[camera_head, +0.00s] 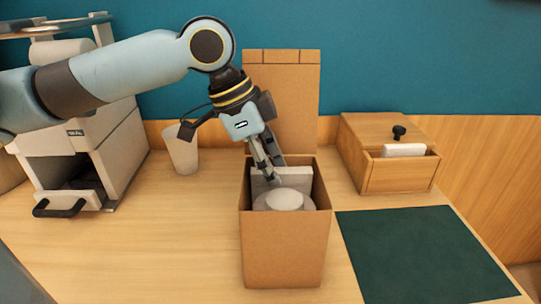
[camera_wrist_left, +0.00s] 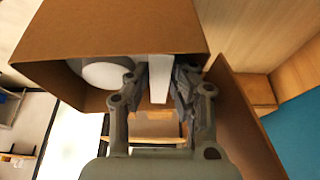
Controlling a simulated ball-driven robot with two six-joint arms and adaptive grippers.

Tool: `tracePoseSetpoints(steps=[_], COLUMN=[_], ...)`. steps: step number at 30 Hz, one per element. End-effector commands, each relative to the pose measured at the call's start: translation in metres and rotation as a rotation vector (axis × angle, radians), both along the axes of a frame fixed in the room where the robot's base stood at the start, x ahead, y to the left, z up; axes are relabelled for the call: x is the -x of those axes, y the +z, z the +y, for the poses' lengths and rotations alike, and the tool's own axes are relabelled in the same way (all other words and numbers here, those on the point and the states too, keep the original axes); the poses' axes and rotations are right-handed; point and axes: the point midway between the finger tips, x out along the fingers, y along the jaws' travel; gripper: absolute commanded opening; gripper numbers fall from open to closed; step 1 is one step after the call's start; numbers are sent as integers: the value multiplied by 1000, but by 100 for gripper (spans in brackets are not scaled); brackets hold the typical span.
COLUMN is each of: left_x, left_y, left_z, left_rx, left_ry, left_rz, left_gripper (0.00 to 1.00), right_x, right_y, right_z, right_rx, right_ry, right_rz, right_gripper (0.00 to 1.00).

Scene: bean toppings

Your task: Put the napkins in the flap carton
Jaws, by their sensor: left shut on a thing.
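The brown flap carton (camera_head: 285,245) stands open in the middle of the table, its tall flap (camera_head: 285,105) raised at the back. My left gripper (camera_head: 274,168) reaches down into the carton's opening, its fingers partly hidden. It is shut on a white flat stack of napkins (camera_head: 296,174). In the left wrist view the napkins (camera_wrist_left: 160,77) stand edge-on between the fingers (camera_wrist_left: 158,85), inside the carton walls (camera_wrist_left: 130,28). A white round object (camera_head: 285,199) is also in the carton, beside the napkins. My right gripper is not in view.
A wooden box (camera_head: 380,176) with a black knob and a white item (camera_head: 404,150) in its front stands at the right. A dark green mat (camera_head: 425,255) lies clear in front of it. A white cup (camera_head: 183,152) and a coffee machine (camera_head: 100,155) are at the left.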

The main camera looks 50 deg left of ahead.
Motion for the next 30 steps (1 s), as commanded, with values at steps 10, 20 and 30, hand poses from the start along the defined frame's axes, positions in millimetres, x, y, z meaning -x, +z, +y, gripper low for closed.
tracePoseSetpoints(steps=[10,20,30], left_x=[0,0,0], left_y=[-1,-1,9], left_z=[0,0,0], left_rx=[0,0,1], left_ry=[1,0,0], left_rz=[1,0,-1], left_gripper=[27,47,47], right_x=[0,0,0], right_y=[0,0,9], right_z=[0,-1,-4], right_rx=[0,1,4], right_ry=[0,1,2], right_rz=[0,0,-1], right_gripper=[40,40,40])
